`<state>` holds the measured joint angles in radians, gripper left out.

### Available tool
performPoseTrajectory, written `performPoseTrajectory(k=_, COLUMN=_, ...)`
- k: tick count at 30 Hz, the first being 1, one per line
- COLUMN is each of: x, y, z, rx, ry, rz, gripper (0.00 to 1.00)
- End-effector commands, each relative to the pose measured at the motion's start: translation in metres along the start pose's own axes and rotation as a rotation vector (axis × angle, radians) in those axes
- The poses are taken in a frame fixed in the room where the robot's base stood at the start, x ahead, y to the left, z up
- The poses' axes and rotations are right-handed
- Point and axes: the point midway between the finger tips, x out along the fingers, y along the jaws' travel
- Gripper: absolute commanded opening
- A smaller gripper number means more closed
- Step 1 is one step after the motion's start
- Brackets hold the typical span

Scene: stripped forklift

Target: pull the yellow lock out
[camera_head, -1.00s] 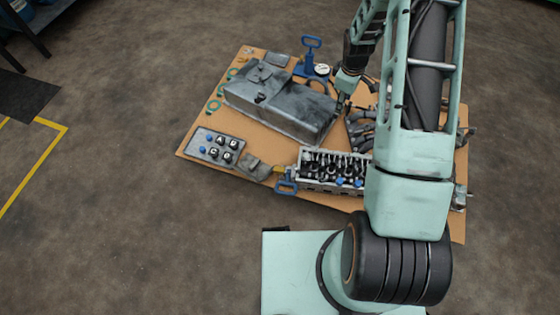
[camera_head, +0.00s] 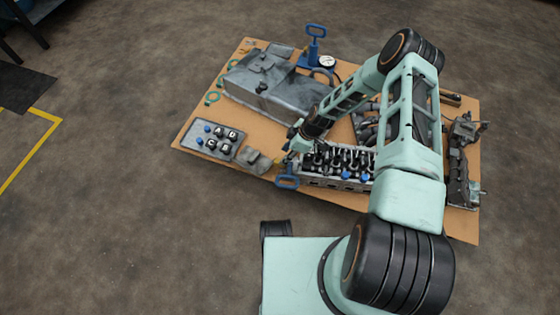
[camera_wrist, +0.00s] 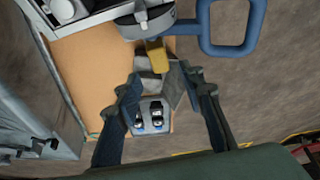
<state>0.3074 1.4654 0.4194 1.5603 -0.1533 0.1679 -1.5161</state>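The yellow lock (camera_wrist: 157,55) is a small yellow block in the wrist view. It sticks out from under a round grey metal part (camera_wrist: 147,22) that bears a blue handle (camera_wrist: 232,48). My gripper (camera_wrist: 161,76) is open, with its two dark fingers spread and nothing between them. The lock lies just beyond the fingertips, roughly centred between them; contact cannot be made out. In the head view, my gripper (camera_head: 291,150) is above the near edge of the board, at the left end of the valve block (camera_head: 338,184). There the lock is a tiny, partly hidden yellow spot.
A brown board (camera_head: 190,158) lies on the floor and carries the parts. A button panel (camera_head: 210,139) is left of the gripper, with small grey parts (camera_head: 257,161) between. A big grey tank (camera_head: 275,88) is behind. A blue-handled pump (camera_head: 313,47) stands at the back.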

Motion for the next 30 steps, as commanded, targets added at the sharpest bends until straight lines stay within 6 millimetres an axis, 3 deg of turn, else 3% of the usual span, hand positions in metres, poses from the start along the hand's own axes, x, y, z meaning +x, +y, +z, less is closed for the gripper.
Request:
performPoseTrajectory(k=3, x=0.027, y=-0.001, z=0.001, rx=0.001, ry=0.0, rz=-0.001, gripper=0.36)
performPoseTrajectory(k=9, x=0.051, y=0.0, z=0.001, rx=0.001, ry=0.0, rz=0.0, gripper=0.36)
performPoseTrajectory(k=21, x=0.058, y=0.0, z=0.0, rx=0.001, ry=-0.001, rz=0.0, gripper=0.36)
performPoseTrajectory(k=30, x=0.058, y=0.0, z=0.0, rx=0.001, ry=-0.001, rz=0.0, gripper=0.04)
